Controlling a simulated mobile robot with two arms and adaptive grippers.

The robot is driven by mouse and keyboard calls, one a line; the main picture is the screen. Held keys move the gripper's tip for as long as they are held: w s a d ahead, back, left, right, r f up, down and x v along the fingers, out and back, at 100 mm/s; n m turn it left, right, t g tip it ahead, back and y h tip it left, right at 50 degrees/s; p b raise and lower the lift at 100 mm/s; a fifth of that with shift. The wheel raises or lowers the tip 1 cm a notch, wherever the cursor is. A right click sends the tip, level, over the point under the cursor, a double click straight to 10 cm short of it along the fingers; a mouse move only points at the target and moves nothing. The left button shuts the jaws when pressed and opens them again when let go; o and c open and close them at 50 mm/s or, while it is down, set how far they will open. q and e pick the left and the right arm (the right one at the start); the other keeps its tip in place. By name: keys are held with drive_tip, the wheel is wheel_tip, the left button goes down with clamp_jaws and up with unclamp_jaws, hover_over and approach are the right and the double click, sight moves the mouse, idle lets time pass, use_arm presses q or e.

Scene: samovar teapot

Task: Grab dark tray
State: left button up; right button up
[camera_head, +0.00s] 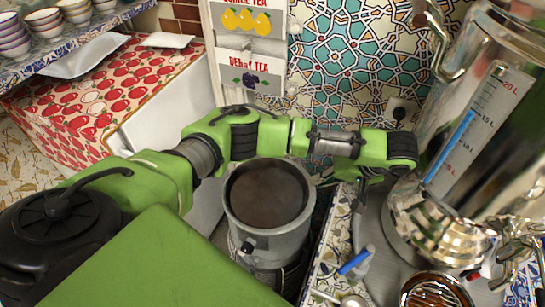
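I cannot clearly make out a dark tray in this view. A grey, round-edged tray-like surface (368,234) shows under the samovar's left side, partly hidden. My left gripper (362,193) is at the end of the green arm that reaches across from the left. It points down above the left part of that grey surface, beside the shiny silver teapot (432,222). Its fingers are small and partly hidden by the wrist, so I cannot tell whether they are open. My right gripper is not in view.
A large steel samovar (480,110) stands at the right. A grey pot of dark brown liquid (268,198) stands below my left forearm. A blue-handled item (354,262) lies at the lower right. Bowls (44,22) and white dishes (168,40) are at the upper left.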

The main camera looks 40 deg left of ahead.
use_arm(q)
drive_tip(key=b+x, duration=0.1)
drive_tip(key=x, duration=0.2)
drive_tip(key=shift+w+d+f, duration=0.15)
drive_tip(key=shift+f, duration=0.15)
drive_tip(key=shift+x, duration=2.35)
drive_tip(key=shift+w, duration=0.1)
clamp_jaws()
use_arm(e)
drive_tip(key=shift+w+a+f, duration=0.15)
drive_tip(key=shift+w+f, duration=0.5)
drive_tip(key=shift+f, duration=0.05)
use_arm(q)
drive_tip(key=shift+r, duration=0.15)
